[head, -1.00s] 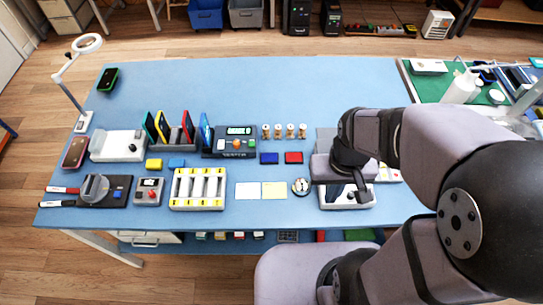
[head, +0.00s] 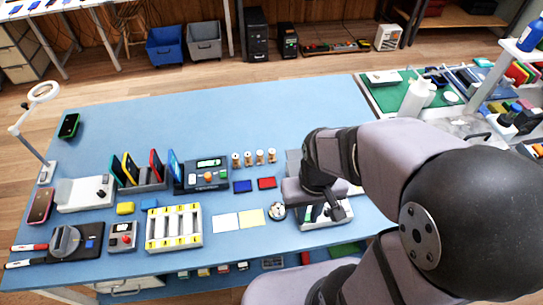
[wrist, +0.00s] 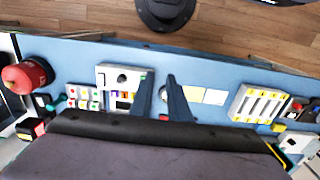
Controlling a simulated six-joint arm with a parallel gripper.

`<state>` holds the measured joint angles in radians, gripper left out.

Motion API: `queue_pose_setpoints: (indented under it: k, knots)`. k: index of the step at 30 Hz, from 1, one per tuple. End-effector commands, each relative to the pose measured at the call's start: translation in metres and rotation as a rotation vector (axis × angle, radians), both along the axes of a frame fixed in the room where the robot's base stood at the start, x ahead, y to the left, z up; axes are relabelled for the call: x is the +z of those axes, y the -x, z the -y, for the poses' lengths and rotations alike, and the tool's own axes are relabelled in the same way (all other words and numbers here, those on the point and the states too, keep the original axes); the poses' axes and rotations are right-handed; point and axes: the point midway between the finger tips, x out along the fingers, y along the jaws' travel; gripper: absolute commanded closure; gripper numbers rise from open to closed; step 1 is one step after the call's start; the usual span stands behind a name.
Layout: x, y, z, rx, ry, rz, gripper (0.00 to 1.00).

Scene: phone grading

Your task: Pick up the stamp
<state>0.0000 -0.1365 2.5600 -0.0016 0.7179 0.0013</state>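I cannot make out the stamps in the wrist view.
White and yellow sheets (head: 225,222) and a small round tin (head: 277,211) lie in front. A battery-like white tray (head: 174,228) is further left. The table behind the stamps is clear.

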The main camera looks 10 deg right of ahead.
Motion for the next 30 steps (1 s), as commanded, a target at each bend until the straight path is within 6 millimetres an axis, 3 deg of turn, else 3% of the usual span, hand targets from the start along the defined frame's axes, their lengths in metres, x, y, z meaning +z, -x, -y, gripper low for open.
queue_pose_setpoints:
  k: [10, 14, 20, 30]
  knots:
    - [-0.001, -0.001, 0.0, 0.0, 0.001, 0.003, 0.77]
    - [-0.008, -0.013, 0.002, 0.003, 0.006, 0.032, 0.77]
    - [-0.036, -0.068, 0.01, 0.026, 0.027, 0.174, 0.77]
    - [-0.099, -0.198, 0.011, 0.116, 0.016, 0.579, 0.77]
